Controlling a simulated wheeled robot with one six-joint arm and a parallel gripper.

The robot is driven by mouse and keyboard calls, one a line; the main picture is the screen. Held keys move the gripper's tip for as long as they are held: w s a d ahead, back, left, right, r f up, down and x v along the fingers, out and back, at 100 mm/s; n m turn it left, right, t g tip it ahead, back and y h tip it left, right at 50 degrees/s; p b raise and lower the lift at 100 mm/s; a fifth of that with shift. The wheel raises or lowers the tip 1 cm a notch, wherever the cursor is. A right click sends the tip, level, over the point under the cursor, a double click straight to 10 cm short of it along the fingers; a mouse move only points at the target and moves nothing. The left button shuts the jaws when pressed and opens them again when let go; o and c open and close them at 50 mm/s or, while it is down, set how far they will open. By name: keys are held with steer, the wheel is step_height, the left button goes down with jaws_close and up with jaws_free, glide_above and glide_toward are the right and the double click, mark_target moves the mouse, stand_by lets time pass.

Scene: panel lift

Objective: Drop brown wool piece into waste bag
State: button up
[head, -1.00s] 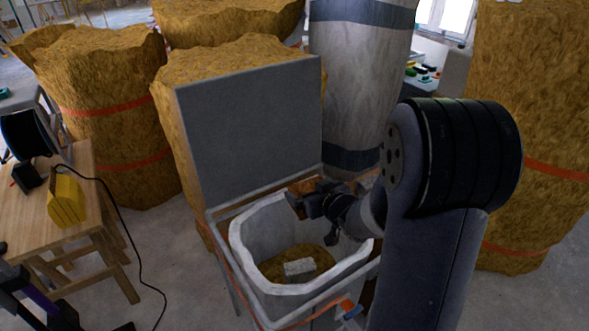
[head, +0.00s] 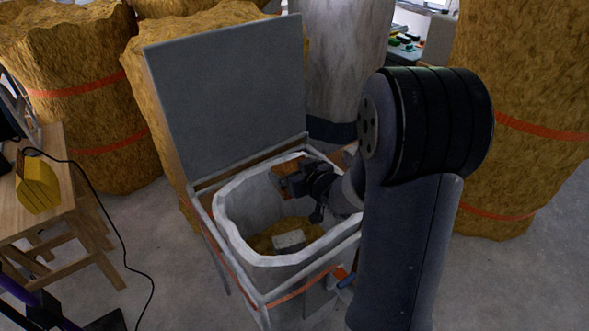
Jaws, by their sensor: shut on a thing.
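The waste bag (head: 233,228) is a white liner standing open in a metal frame with a grey lid panel (head: 228,90) raised behind it. Brown wool and a pale block (head: 289,240) lie at its bottom. My gripper (head: 291,182) reaches in over the bag's opening from the right. It is shut on a brown wool piece (head: 285,170), which shows at the fingertips near the back inner wall. Part of the piece is hidden behind the fingers. I cannot tell whether it touches the bag wall.
Large brown wool bales with orange straps (head: 85,95) stand behind and to the right. A wooden stool (head: 60,215) with a yellow object (head: 38,183) and a black cable is at the left. Clear floor lies between stool and bag.

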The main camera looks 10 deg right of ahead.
steer(key=o, duration=0.7)
steer(key=shift+c, duration=0.2)
steer(key=p+v, duration=0.2)
steer(key=v, duration=0.8)
steer(key=shift+s+r+p, duration=0.2)
steer(key=shift+s+p, duration=0.15)
steer(key=shift+d, duration=0.1)
